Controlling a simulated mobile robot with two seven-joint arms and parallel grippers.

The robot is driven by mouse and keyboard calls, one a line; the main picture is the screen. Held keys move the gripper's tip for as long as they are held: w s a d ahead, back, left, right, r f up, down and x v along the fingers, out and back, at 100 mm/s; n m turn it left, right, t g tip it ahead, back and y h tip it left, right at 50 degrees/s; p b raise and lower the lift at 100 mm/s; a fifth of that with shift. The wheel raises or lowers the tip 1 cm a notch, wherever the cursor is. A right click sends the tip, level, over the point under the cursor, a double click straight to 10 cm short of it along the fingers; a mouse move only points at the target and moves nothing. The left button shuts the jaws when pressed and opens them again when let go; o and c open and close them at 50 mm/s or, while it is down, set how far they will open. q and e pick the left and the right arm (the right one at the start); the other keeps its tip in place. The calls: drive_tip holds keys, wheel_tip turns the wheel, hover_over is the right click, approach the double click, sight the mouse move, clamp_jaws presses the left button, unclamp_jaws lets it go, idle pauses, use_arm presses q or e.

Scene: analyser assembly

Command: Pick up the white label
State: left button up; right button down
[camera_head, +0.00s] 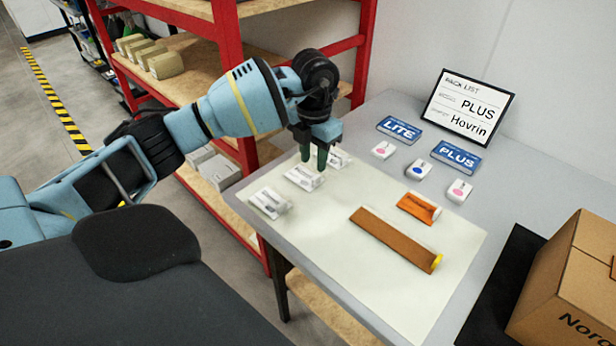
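Three small white pieces lie in a slanting row at the left of the pale mat: a near one (270,203), a middle one (300,180) and a far one (338,158). They are too small to read, and I cannot tell which, if any, is the white label. My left gripper (314,164) points down over the middle piece, its two dark fingers apart with a gap between them. Its tips are at or just above that piece; I cannot tell whether they touch it. The fingers partly hide the far piece. My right gripper is out of view.
The pale mat (340,260) also holds a brown bar (392,238) and an orange piece (418,208). Behind are blue LITE (399,130) and PLUS (456,156) cards, small white dotted blocks (384,150), and a pack list sign (468,106). A cardboard box (570,285) stands right.

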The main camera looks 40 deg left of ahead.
sight(315, 179)
use_arm(q)
drive_tip(key=shift+w+d+f, duration=0.1)
drive_tip(key=shift+w+f, duration=0.05)
drive_tip(key=shift+f, duration=1.5)
drive_tip(key=shift+w+f, duration=0.1)
drive_tip(key=shift+f, duration=1.5)
clamp_jaws()
